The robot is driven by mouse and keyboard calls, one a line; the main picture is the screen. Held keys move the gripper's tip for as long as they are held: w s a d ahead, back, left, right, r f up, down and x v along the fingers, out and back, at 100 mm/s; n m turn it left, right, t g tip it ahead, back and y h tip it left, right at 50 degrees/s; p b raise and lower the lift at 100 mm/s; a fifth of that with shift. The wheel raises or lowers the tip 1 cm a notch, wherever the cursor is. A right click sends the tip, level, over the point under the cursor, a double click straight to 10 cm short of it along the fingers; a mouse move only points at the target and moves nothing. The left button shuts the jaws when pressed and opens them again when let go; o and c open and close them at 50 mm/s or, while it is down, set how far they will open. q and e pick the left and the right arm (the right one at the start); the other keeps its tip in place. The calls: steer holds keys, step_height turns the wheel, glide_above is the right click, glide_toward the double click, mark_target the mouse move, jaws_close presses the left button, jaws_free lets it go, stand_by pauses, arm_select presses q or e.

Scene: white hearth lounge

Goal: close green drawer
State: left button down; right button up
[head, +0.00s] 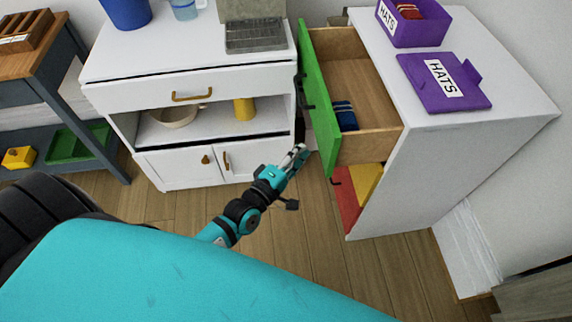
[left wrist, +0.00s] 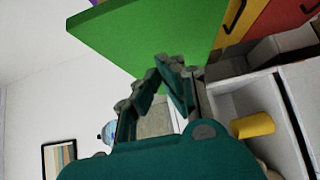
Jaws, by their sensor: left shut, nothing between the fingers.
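The green drawer (head: 318,98) is pulled out of the white cabinet (head: 400,180) at the right. Its green front faces left in the head view and has a dark handle. A dark blue folded item (head: 344,116) lies inside it. My left gripper (head: 299,152) is shut and empty, just left of and below the green front. In the left wrist view the closed fingers (left wrist: 168,72) point up toward the green front (left wrist: 145,35). I cannot tell whether they touch it. My right gripper is not in view.
Red (head: 345,198) and yellow (head: 367,182) drawer fronts sit below the green drawer. A purple bin (head: 412,30) and purple lid (head: 440,88) lie on the cabinet top. A white sideboard (head: 190,80) stands at the left.

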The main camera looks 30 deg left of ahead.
arm_select(q)
steer(key=w+d, duration=0.2)
steer(key=d, duration=0.1)
steer(key=shift+d, duration=0.1)
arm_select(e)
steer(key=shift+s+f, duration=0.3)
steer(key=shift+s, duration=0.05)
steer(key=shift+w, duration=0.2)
